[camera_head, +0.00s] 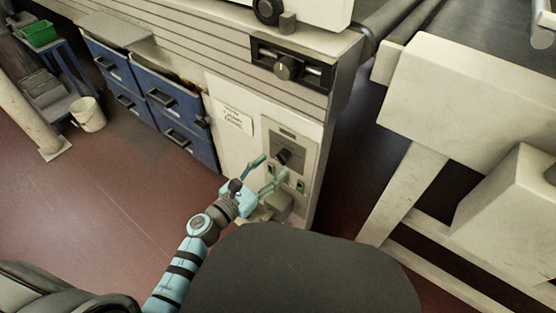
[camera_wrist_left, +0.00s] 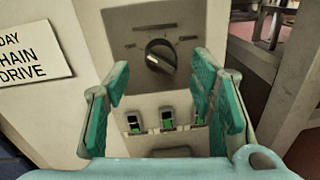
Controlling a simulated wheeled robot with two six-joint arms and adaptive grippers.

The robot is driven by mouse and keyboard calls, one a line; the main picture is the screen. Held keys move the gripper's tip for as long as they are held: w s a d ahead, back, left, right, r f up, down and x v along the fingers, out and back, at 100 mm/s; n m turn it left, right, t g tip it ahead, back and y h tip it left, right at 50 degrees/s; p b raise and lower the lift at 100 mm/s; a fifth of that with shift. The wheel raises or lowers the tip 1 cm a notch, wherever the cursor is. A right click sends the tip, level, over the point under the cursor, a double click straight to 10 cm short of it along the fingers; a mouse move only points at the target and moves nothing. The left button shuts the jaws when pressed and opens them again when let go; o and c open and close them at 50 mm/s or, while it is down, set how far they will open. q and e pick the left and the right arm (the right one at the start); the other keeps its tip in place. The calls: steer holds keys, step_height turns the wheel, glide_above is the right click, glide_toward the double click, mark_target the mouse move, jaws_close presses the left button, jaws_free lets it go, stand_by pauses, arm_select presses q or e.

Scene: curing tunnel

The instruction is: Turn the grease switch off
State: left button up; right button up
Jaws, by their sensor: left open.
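A grey control panel (camera_head: 291,140) on the front of the white cabinet carries a black rotary knob (camera_head: 284,156). In the left wrist view the knob (camera_wrist_left: 160,57) has a pale pointer slanting to lower right. Below it is a row of small switches (camera_wrist_left: 168,118) with green parts. No readable label shows which control is the grease switch. My left gripper (camera_head: 268,172) is open and empty in front of the panel. In the left wrist view its teal fingers stand to either side of the knob and switches, with no contact clear. My right gripper is not in view.
A sign (camera_wrist_left: 34,57) reading "DAY CHAIN DRIVE" is left of the panel. Blue drawers (camera_head: 175,107) stand further left. A larger knob (camera_head: 288,67) sits above on the machine. A white frame (camera_head: 440,105) stands to the right. The red floor at left is mostly clear.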

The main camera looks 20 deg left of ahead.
mark_target(283, 157)
arm_select(q)
steer(key=shift+x, duration=1.9)
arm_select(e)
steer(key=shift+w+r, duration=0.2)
